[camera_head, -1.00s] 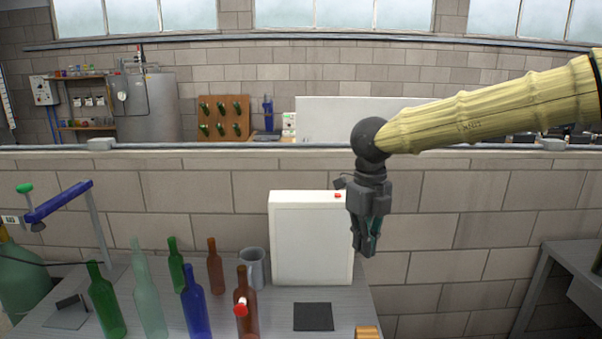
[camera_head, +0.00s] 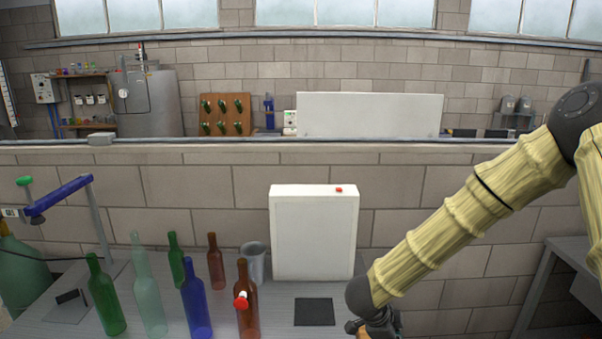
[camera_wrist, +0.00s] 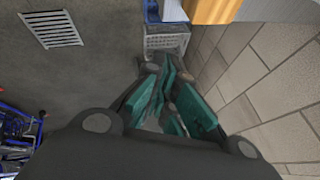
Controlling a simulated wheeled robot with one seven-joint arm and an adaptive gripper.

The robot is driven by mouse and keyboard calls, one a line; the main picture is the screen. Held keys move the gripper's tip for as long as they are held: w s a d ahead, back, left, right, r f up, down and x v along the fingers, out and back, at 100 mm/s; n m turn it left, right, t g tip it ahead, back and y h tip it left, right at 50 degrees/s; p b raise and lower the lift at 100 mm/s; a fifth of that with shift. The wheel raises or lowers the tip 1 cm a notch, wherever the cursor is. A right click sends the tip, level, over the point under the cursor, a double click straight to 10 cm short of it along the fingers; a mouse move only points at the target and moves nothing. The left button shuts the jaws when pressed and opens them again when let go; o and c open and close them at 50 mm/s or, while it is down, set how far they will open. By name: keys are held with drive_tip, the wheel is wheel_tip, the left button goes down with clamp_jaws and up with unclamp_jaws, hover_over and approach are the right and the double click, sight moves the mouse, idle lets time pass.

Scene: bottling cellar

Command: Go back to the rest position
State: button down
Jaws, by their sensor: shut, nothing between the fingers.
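My gripper shows in the wrist view (camera_wrist: 168,100), its teal-padded fingers drawn together with nothing held between them. My arm slopes down from the upper right, in front of the brick wall.
A table (camera_head: 285,322) at left bears several bottles, among them a blue one (camera_head: 195,300) and a brown one with a red piece (camera_head: 247,310), a grey jug (camera_head: 253,262), a white panel box (camera_head: 313,235) and a dark pad (camera_head: 314,312). Another table (camera_head: 560,262) stands at right.

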drive_tip(key=s+f+n+t+y+b, duration=0.1)
drive_tip(key=s+f+n, duration=0.55)
drive_tip(key=f, duration=0.35)
drive_tip(key=s+f+n+y+b, duration=0.1)
drive_tip(key=s+f+n, duration=0.5)
drive_tip(key=f, duration=0.4)
drive_tip(key=s+f+n+g+y, duration=0.1)
drive_tip(key=s+f+n, duration=0.3)
drive_tip(key=s, duration=0.7)
drive_tip(key=s+f+n+g+y+b, duration=0.1)
drive_tip(key=s+f+n+g+y, duration=0.1)
drive_tip(key=s, duration=1)
wheel_tip(320, 180, down, 3)
drive_tip(key=shift+s+a+f+n+g, duration=0.1)
drive_tip(key=shift+s+a+n+g, duration=0.15)
drive_tip(key=shift+n+g, duration=0.5)
drive_tip(key=shift+t, duration=0.25)
